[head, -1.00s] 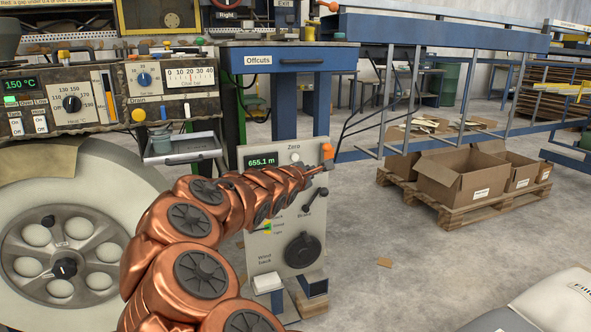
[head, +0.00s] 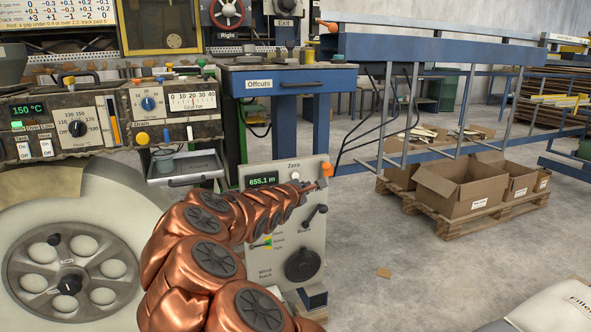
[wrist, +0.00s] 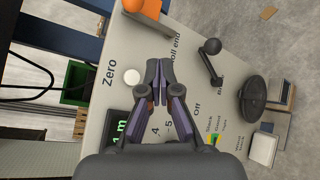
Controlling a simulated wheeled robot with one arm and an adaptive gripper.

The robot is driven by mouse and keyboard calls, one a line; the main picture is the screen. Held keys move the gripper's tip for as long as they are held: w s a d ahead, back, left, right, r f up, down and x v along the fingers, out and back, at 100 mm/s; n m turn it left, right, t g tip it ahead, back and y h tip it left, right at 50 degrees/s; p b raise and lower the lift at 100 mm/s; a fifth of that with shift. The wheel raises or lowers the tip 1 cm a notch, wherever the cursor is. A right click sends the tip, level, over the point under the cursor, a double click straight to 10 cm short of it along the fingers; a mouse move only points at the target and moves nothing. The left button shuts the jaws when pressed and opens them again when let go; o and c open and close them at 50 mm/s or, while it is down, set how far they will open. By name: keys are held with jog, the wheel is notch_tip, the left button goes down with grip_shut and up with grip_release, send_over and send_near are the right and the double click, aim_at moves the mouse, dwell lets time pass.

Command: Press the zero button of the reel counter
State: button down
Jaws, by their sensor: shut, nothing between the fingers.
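The reel counter's green display (head: 263,180) reads 655.1 m on the upper left of a pale panel (head: 255,223). The white zero button (head: 295,175) sits under the word Zero, right of the display; it also shows in the wrist view (wrist: 131,77). My gripper (head: 318,184) is shut and empty in front of the upper panel. In the wrist view my gripper's fingertips (wrist: 159,68) are together beside the button, on its right in that picture. The gap between fingertips and panel cannot be judged. Part of the display is hidden by a finger in the wrist view.
The panel also bears a brake lever (head: 316,216), a black wind-back knob (head: 302,264) and an orange part (head: 326,169) at its top right corner. A blue Offcuts table (head: 290,85) stands behind. Open floor lies to the right, before boxes on a pallet (head: 455,215).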

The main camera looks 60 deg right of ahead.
aim_at(295, 176)
jog(key=w+d+p, duration=0.1)
jog(key=w+p, duration=0.1)
jog(key=p, duration=0.2)
jog(key=w+d+p, duration=0.2)
jog(key=p, duration=0.2)
jog(key=shift+w, duration=0.2)
jog(key=shift+w+d+p, duration=0.1)
jog(key=shift+w+p, duration=0.1)
jog(key=shift+p, duration=0.15)
dwell(1.2)
jog(key=shift+w+d, duration=0.15)
jog(key=shift+w, duration=0.1)
jog(key=shift+w+d+p, duration=0.25)
jog(key=shift+w+p, duration=0.15)
jog(key=shift+p, duration=0.15)
dwell(0.9)
jog(key=shift+s+a+f+b, duration=0.1)
jog(key=shift+s+b, duration=0.1)
jog(key=shift+b, duration=0.4)
jog(key=shift+s+a+b, duration=0.4)
jog(key=shift+s+b, duration=0.2)
jog(key=shift+b, duration=0.6)
